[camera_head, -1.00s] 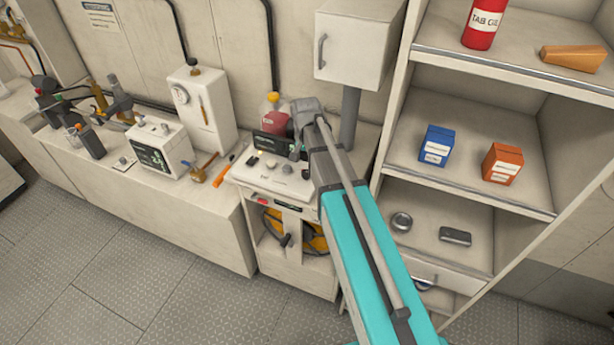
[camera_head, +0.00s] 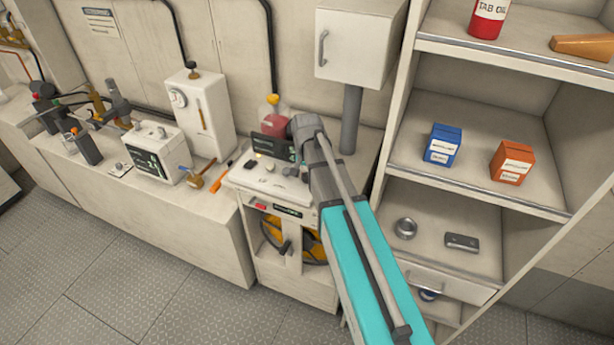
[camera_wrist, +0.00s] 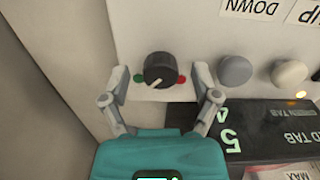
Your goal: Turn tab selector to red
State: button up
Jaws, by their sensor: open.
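The tab selector is a round black knob (camera_wrist: 158,68) with a pale pointer mark, on a light panel in the wrist view. A green dot (camera_wrist: 138,78) is on its left and a red dot (camera_wrist: 181,79) on its right. The pointer slants down and left, towards the green side. My gripper (camera_wrist: 161,76) is open, with one finger on each side of the knob and visible gaps between them.
Grey (camera_wrist: 235,70) and cream (camera_wrist: 289,73) knobs sit right of the selector, near DOWN and UP labels. A dark display (camera_wrist: 240,128) lies below them.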

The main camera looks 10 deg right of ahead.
jog(key=c, duration=1)
jog(key=shift+d, duration=0.1)
grip_shut()
